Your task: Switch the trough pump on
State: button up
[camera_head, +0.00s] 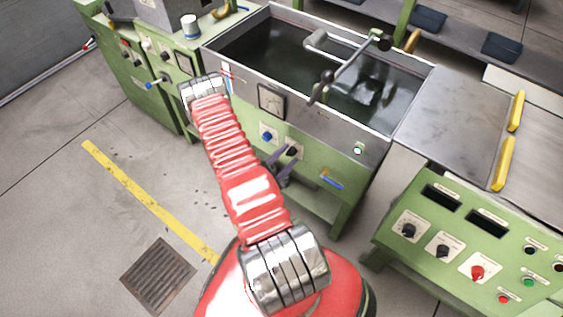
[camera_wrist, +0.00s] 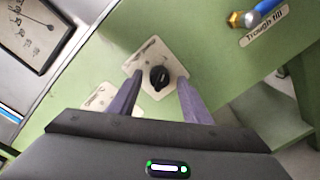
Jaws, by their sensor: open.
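A black rotary knob (camera_wrist: 159,77) on a pale square plate is mounted on the green front of the water trough (camera_head: 330,160). The plate's lettering is too small to read. My gripper (camera_wrist: 161,84) is open, with its two purple fingers on either side of the knob in the wrist view. I cannot tell whether they touch it. In the head view my gripper (camera_head: 277,163) is at the trough's front panel, partly covering the plate with the dark knob (camera_head: 292,151). The knob's exact pointer position is unclear.
A blue control (camera_head: 267,136) and a dial gauge (camera_head: 271,101) sit to the left on the same panel. The blue-handled "Trough fill" valve (camera_wrist: 266,8) is to the right. A green control console (camera_head: 470,235) stands at the right. A floor grate (camera_head: 158,276) lies at the lower left.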

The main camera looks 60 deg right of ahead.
jog(key=v, duration=1.3)
jog(key=shift+a, duration=0.45)
jog(key=shift+f, duration=0.15)
dwell(0.5)
